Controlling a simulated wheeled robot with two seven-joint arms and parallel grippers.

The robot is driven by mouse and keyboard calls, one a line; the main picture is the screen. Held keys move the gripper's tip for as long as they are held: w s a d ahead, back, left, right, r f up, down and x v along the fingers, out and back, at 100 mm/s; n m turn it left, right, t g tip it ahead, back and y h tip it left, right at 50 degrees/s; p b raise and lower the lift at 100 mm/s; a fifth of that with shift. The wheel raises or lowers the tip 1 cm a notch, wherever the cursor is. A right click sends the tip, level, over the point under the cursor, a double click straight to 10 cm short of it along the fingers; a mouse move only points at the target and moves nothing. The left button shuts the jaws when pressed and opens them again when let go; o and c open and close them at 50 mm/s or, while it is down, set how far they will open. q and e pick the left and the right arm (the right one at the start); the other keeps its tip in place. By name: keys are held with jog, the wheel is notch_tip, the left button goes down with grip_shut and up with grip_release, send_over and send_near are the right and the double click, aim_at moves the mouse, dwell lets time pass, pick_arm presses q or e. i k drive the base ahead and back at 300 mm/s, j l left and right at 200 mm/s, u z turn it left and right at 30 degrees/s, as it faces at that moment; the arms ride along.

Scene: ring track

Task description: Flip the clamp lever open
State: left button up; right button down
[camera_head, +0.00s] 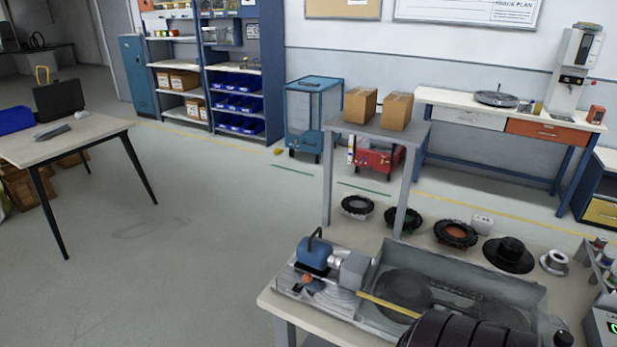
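A bench-top machine stands on the near table at the lower right. It has a blue motor-like housing (316,254) with a black curved handle (313,238) rising from its top. A small orange-red knob (307,279) sits on its front side. A grey open trough (450,270) with dark round parts inside extends to the right, with a yellow strip (389,305) along its near side. I cannot tell which part is the clamp lever or how it is set. Neither of my grippers shows in this view.
A black ribbed cylinder (465,332) covers part of the trough at the bottom edge. Behind the trough lie several ring-shaped parts, including a black ring (357,206), and a black hat-shaped part (508,254). A raised grey shelf (377,132) carries two cardboard boxes.

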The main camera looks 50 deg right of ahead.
aim_at(307, 278)
jog(key=i+j+z, duration=0.1)
jog(key=i+z, duration=0.15)
jog(key=z, duration=0.15)
jog(key=i+j+z, duration=0.15)
jog(key=z, duration=0.25)
jog(key=i+j+z, duration=0.2)
jog(key=z, duration=0.25)
jog(key=i+j+z, duration=0.2)
jog(key=z, duration=0.2)
jog(key=j+z, duration=0.4)
jog(key=i+j+z, duration=0.1)
jog(key=j+z, duration=0.65)
jog(key=j, duration=0.2)
